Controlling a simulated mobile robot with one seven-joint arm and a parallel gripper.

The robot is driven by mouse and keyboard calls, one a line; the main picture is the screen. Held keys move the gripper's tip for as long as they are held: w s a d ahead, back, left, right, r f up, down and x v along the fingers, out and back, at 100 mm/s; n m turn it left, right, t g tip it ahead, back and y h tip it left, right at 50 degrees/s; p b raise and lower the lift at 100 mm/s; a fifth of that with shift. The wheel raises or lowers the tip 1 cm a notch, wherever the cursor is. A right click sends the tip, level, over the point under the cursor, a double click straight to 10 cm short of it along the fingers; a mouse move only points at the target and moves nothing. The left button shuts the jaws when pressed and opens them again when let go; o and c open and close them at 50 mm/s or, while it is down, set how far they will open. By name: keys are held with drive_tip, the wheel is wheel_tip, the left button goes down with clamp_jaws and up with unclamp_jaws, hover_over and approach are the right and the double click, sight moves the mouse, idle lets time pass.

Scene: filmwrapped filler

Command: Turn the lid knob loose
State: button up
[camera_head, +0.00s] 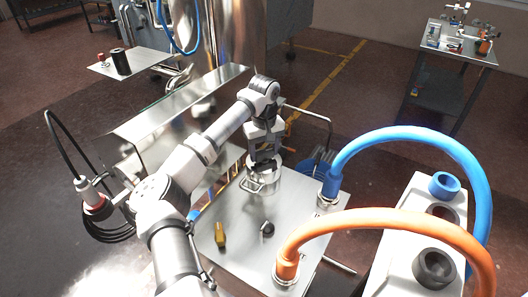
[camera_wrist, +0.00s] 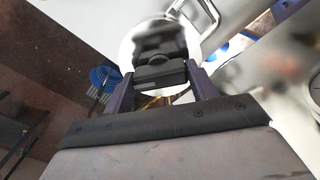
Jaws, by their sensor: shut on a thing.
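My gripper (camera_head: 264,160) points down onto the top of a shiny round metal vessel (camera_head: 268,187) at the back of the steel table. In the wrist view, the two fingers of my gripper (camera_wrist: 161,86) stand on either side of a dark lid knob (camera_wrist: 158,75) and are shut on it. The knob sits over a bright round lid (camera_wrist: 131,43). A metal loop handle (camera_wrist: 207,17) sticks out from the vessel's side. My gripper hides most of the lid in the head view, and I cannot tell how far the knob is turned.
The steel table (camera_head: 232,258) also holds a yellow-brown tool (camera_head: 220,235) and a small dark-and-silver part (camera_head: 267,229). A blue hose (camera_head: 415,136) and an orange hose (camera_head: 390,217) arch close on the right, by a white housing (camera_head: 397,250).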

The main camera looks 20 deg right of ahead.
sight(264, 151)
drive_tip(key=n+b, duration=0.1)
drive_tip(key=n, duration=0.3)
drive_tip(key=shift+n, duration=0.3)
drive_tip(key=n+b, duration=0.1)
drive_tip(key=n, duration=0.2)
drive_tip(key=shift+n, duration=0.4)
drive_tip(key=n+b, duration=0.1)
drive_tip(key=n, duration=0.3)
drive_tip(key=shift+n+b, duration=0.35)
drive_tip(key=shift+n, duration=1.25)
drive_tip(key=o, duration=1)
wheel_tip(264, 151, up, 14)
drive_tip(key=b, duration=0.1)
drive_tip(key=shift+b, duration=0.3)
drive_tip(key=shift+f, duration=0.1)
